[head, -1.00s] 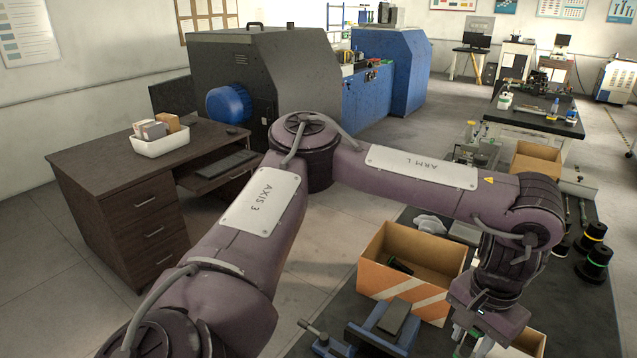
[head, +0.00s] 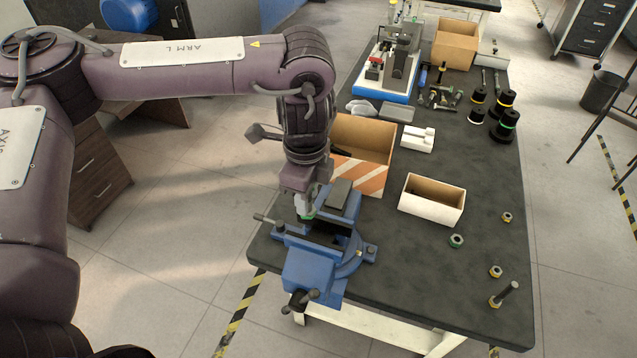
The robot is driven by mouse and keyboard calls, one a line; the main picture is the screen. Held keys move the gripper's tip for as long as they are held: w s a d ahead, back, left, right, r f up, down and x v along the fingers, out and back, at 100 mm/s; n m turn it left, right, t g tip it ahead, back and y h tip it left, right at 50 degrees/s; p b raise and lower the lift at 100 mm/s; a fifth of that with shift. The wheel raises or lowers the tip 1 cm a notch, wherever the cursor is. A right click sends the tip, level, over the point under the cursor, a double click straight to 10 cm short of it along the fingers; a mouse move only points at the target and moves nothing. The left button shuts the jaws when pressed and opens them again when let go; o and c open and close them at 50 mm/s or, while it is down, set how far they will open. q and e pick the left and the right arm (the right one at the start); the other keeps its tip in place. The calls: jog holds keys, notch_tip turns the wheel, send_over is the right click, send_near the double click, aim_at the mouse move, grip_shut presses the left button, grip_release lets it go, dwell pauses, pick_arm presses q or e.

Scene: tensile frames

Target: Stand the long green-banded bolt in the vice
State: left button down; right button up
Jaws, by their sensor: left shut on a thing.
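The blue vice (head: 312,275) stands at the near left corner of the dark table, its jaws showing a dark gap. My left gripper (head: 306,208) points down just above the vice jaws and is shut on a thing. A small green patch shows at its fingertips, which fits the long green-banded bolt (head: 308,216); most of the bolt is hidden by the gripper and the vice. I cannot tell whether its lower end is between the jaws. My right gripper is not in view.
An orange-striped cardboard box (head: 375,178) stands behind the vice, a white open box (head: 433,218) to the right. Nuts (head: 456,240) and a bolt (head: 503,294) are on the right. Several bolts (head: 440,92) and banded black spools (head: 504,128) stand farther back. The table's front middle is clear.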

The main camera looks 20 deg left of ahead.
pick_arm(q)
jog(key=m, duration=0.4)
jog(key=d+r+m+p, duration=0.1)
jog(key=shift+r+m, duration=0.1)
jog(key=shift+m, duration=0.3)
jog(key=m, duration=0.2)
jog(key=shift+s+d+r+m, duration=0.15)
jog(key=shift+d+m, duration=0.1)
jog(key=shift+m, duration=0.15)
jog(key=m, duration=0.3)
jog(key=d+m+p, duration=0.1)
jog(key=m, duration=0.3)
jog(key=shift+d+r, duration=0.1)
jog(key=shift+r, duration=0.1)
jog(key=shift+f+b, duration=3.4)
jog(key=shift+f, duration=0.75)
jog(key=c, duration=0.9)
grip_release()
jog(key=shift+s, duration=0.1)
